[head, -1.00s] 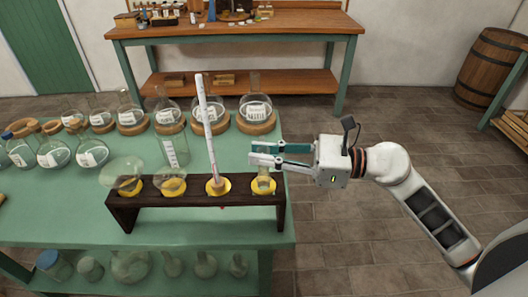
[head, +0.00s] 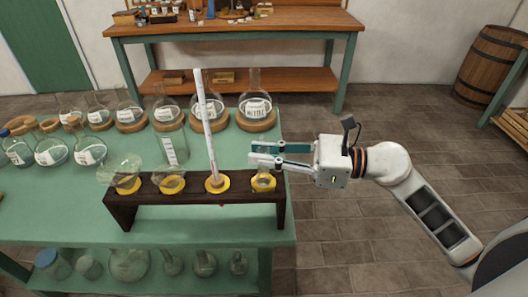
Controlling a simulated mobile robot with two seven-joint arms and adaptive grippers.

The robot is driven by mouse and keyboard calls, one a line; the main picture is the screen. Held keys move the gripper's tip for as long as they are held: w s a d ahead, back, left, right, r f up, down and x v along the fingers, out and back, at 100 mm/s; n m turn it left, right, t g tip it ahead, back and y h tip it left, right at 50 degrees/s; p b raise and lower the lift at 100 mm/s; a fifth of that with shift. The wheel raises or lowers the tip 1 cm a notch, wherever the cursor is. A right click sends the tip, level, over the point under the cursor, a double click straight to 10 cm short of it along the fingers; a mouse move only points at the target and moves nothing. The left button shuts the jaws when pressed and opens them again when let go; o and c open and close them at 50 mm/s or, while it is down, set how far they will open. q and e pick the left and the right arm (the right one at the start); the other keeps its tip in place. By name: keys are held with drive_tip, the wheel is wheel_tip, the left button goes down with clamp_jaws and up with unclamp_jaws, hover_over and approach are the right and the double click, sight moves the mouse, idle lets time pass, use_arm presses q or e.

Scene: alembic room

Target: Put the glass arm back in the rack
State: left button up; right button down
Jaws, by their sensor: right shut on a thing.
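The dark wooden rack (head: 150,212) stands on the green table, with yellow-ringed holes in a row. A clear glass piece (head: 263,180), probably the glass arm, stands at the right-end hole; whether it is fully seated is hard to tell. My right gripper (head: 252,154) comes in from the right above that hole, shut on the glass arm's upper part, which the fingers partly hide. A tall white rod or thermometer (head: 207,125) stands in the hole to its left, leaning slightly left. Clear glass pieces (head: 120,168) show at the left holes. My left gripper is not in view.
Round flasks on cork rings (head: 257,112) line the table behind the rack. A tall glass cylinder (head: 172,145) stands just behind it. More glassware (head: 130,264) is on the lower shelf. The floor right of the table is clear.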

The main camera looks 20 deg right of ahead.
drive_tip(key=shift+f+b, duration=0.4)
drive_tip(key=shift+f, duration=0.05)
idle(1.9)
drive_tip(key=c, duration=1.9)
unclamp_jaws()
drive_tip(key=v, duration=1.2)
drive_tip(key=shift+r, duration=0.1)
